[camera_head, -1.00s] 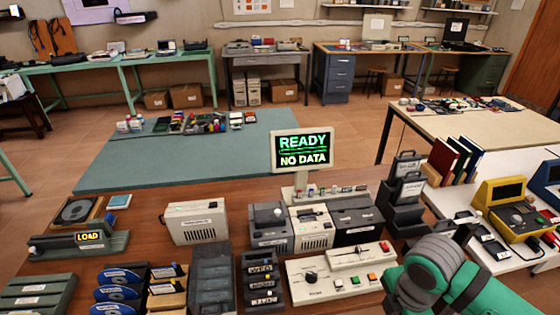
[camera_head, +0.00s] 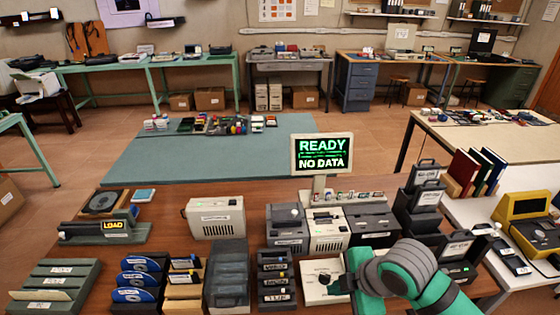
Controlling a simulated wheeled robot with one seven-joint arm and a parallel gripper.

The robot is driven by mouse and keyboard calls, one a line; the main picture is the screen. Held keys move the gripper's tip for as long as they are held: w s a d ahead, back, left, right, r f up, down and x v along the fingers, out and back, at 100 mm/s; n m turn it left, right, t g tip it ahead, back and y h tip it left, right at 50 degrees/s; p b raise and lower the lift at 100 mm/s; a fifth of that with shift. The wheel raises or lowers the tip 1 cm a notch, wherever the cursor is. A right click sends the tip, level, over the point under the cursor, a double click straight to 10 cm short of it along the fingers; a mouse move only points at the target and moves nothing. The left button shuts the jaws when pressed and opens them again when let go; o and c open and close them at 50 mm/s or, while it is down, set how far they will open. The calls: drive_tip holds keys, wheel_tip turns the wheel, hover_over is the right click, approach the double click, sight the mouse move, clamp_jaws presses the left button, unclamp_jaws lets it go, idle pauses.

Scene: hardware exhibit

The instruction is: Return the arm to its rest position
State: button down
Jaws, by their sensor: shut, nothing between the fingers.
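My arm, with green links and a grey joint, reaches in from the lower right over the brown workbench (camera_head: 170,222). It covers the right part of a pale control panel (camera_head: 316,294) with a dark knob. A small dark part at the arm's left end lies over the panel. I cannot make out my gripper or its fingers in this view. No held object shows.
A display (camera_head: 322,153) reading "READY NO DATA" stands behind several boxy devices. A stack of dark trays (camera_head: 419,200) rises just behind my arm. Disc holders (camera_head: 138,285) and a "LOAD" unit (camera_head: 105,231) stand at left. A yellow device (camera_head: 522,204) stands at right.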

drive_tip(key=w+a+r+m+t+y, duration=0.35)
drive_tip(key=w+a+r+t, duration=0.2)
drive_tip(key=a+r, duration=0.4)
drive_tip(key=w+a+r+m+t+y, duration=0.2)
drive_tip(key=w+a+r+t+y, duration=0.4)
drive_tip(key=a, duration=0.6)
drive_tip(key=s+d+f+m+t+h, duration=0.3)
drive_tip(key=s+f+m+h, duration=1.1)
drive_tip(key=f+m, duration=0.5)
drive_tip(key=s+d+f+n+g, duration=0.1)
drive_tip(key=s+f, duration=0.2)
drive_tip(key=s, duration=0.5)
drive_tip(key=s+d+f+n+g+y, duration=0.1)
drive_tip(key=s+d+f+n, duration=0.1)
drive_tip(key=s, duration=0.7)
drive_tip(key=s+d+f+n+g, duration=0.1)
drive_tip(key=s+f+n, duration=0.1)
drive_tip(key=s, duration=0.6)
drive_tip(key=shift+s+d+f, duration=0.4)
drive_tip(key=shift+f, duration=0.4)
drive_tip(key=shift+d+g, duration=0.1)
drive_tip(key=shift+g, duration=0.15)
